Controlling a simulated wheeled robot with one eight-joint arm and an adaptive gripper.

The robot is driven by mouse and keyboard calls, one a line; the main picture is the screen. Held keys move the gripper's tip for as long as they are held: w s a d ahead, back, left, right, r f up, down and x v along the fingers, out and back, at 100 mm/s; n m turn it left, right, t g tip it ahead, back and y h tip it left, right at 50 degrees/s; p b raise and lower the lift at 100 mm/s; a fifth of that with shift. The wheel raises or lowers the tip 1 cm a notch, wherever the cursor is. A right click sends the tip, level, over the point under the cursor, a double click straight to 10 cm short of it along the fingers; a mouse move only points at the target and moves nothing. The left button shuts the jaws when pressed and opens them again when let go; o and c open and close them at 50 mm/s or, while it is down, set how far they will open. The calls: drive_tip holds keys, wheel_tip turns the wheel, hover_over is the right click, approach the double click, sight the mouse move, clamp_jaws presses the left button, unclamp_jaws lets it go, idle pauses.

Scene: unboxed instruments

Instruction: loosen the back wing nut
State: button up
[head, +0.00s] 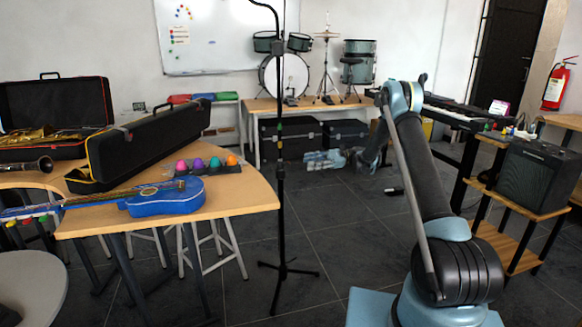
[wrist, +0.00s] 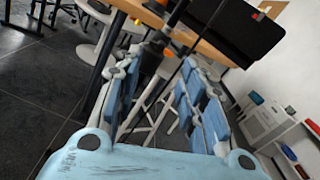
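A thin black microphone stand (head: 281,200) stands upright on the floor near the middle of the head view, on a tripod base. My gripper (head: 318,159) is just to the right of its pole at about mid-height. In the wrist view, my gripper (wrist: 163,75) is open, its padded fingers spread apart. A dark, slanting stand-like part (wrist: 157,42) shows near and beyond the fingertips; I cannot tell whether it touches them. No wing nut can be made out clearly in either view.
A wooden table (head: 255,195) at left holds a blue guitar (head: 165,201), a long black case (head: 150,145) and coloured eggs (head: 200,165). A drum kit (head: 285,75) stands behind. An amplifier (head: 537,175) is at right. Dark floor is open around the stand's base.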

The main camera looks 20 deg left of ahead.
sight(288, 164)
drive_tip(key=x, duration=0.9)
drive_tip(key=shift+s+a, duration=0.25)
drive_tip(key=shift+a, duration=0.05)
drive_tip(key=c, duration=0.7)
drive_tip(key=shift+a, duration=0.2)
drive_tip(key=shift+d, duration=0.15)
